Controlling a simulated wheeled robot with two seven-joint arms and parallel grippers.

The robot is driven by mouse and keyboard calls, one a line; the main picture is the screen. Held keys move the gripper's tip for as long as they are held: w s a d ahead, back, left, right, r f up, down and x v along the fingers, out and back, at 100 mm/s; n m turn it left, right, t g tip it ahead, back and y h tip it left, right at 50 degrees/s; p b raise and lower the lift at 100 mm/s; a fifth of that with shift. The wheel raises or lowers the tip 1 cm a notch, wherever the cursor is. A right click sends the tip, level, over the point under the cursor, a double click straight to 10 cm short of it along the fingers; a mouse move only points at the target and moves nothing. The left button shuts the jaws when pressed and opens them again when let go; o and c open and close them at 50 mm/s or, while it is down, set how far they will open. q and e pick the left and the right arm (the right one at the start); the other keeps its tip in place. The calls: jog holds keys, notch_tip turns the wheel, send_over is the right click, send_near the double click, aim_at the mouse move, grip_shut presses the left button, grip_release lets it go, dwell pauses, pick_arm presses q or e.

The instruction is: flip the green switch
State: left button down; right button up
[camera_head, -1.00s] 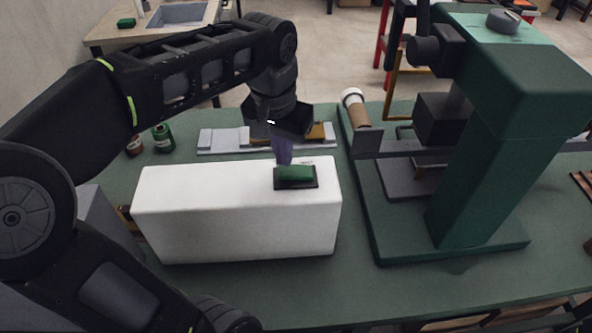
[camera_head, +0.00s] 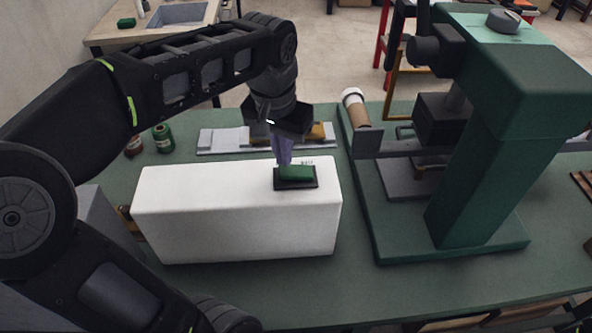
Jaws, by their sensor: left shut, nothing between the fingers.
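The box sits on the green table, left of the middle. My left gripper (camera_head: 284,163) comes down from above, shut and empty. Its purple-grey fingertips are at the back of the switch, touching it or very close; I cannot tell which. My right gripper is not in view.
A large green drill-press-like machine (camera_head: 467,190) stands to the right of the box. A grey tray-like fixture (camera_head: 222,140) lies behind the box. A green jar (camera_head: 163,138) and a brown jar (camera_head: 134,146) stand at the back left.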

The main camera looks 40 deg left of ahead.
aim_at(284, 170)
pick_arm(q)
jog(key=shift+f+b, duration=0.85)
jog(key=shift+f, duration=0.25)
dwell(0.3)
jog(key=shift+r, duration=0.1)
jog(key=shift+r+p, duration=2.85)
jog(key=shift+r, duration=0.65)
